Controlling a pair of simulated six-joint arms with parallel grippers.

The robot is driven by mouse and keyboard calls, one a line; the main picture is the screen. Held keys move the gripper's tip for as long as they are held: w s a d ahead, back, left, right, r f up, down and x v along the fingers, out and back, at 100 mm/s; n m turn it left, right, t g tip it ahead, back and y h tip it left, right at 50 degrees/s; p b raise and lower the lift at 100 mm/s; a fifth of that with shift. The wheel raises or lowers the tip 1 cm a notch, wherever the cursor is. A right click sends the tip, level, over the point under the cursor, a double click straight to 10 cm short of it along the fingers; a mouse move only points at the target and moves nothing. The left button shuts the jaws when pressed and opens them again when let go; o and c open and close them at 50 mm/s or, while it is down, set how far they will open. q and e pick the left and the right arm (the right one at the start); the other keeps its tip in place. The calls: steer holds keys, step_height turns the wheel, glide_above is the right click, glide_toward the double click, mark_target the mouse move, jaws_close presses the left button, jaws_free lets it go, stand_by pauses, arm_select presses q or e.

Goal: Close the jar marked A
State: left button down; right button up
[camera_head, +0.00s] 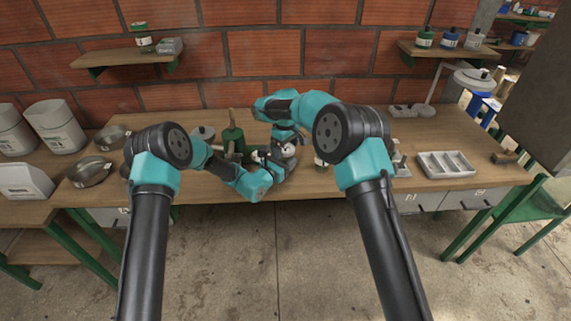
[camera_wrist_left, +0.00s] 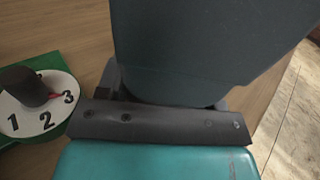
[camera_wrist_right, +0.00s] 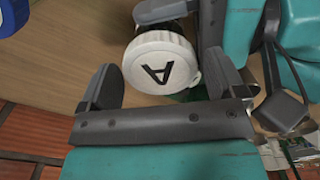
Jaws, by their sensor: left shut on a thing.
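A round white lid marked A (camera_wrist_right: 162,62) lies between the spread fingers of my right gripper (camera_wrist_right: 165,85) in the right wrist view. The fingers stand around it, apart from it on at least one side. In the head view the lid (camera_head: 288,150) shows small and white between both grippers.
A white dial with numbers and a black knob (camera_wrist_left: 30,90) sits on a green base near my left gripper. A green bottle (camera_head: 233,138) stands behind the left arm. Metal bowls (camera_head: 88,171) are left, a grey compartment tray (camera_head: 446,166) right on the wooden bench.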

steer(key=c, duration=0.8)
steer(key=o, duration=1)
steer(key=shift+o, duration=0.2)
step_height(320, 180, up, 12)
arm_select(q)
steer(key=shift+c, duration=0.8)
jaws_free()
